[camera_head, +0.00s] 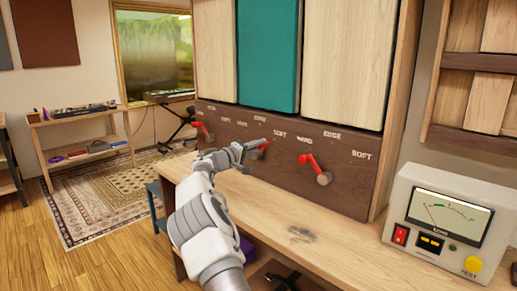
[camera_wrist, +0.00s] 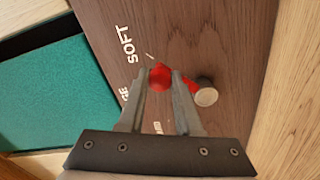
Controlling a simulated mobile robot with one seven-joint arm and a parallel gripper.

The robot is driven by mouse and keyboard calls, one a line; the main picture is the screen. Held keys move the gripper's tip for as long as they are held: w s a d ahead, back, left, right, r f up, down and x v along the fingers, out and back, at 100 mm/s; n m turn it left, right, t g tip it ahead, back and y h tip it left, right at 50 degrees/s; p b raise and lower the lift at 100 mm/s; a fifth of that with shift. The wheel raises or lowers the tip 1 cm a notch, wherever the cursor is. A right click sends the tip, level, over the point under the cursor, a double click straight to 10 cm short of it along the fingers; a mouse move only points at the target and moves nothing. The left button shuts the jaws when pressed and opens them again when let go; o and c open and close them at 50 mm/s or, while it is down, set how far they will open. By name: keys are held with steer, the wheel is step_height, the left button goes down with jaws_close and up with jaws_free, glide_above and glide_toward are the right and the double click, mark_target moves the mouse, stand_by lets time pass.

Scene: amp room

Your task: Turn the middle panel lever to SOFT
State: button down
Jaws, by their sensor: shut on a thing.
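The middle panel lever (camera_head: 265,148) is red, on the dark wooden strip below the teal panel. My gripper (camera_head: 257,149) is at it and hides much of it in the head view. In the wrist view my gripper (camera_wrist: 161,74) is shut on the lever's round red knob (camera_wrist: 159,78), one finger on each side. The lever's silver hub (camera_wrist: 206,96) is right of the fingers. The SOFT label (camera_wrist: 128,45) is up and left of the knob, with a small white tick near it. The lever points between EDGE and SOFT. The EDGE label (camera_wrist: 124,97) is partly hidden by a finger.
A red left lever (camera_head: 203,130) and a red right lever (camera_head: 313,168) flank the middle one. The wooden worktop (camera_head: 260,205) runs below and is mostly clear. A meter box (camera_head: 447,225) stands at the right. Tall panels rise above the strip.

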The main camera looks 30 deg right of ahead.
steer(key=shift+f, duration=0.1)
steer(key=c, duration=0.6)
jaws_free()
steer(key=p+v, duration=0.2)
steer(key=v, duration=1.5)
steer(key=shift+s+a, duration=0.15)
steer(key=shift+a, duration=0.05)
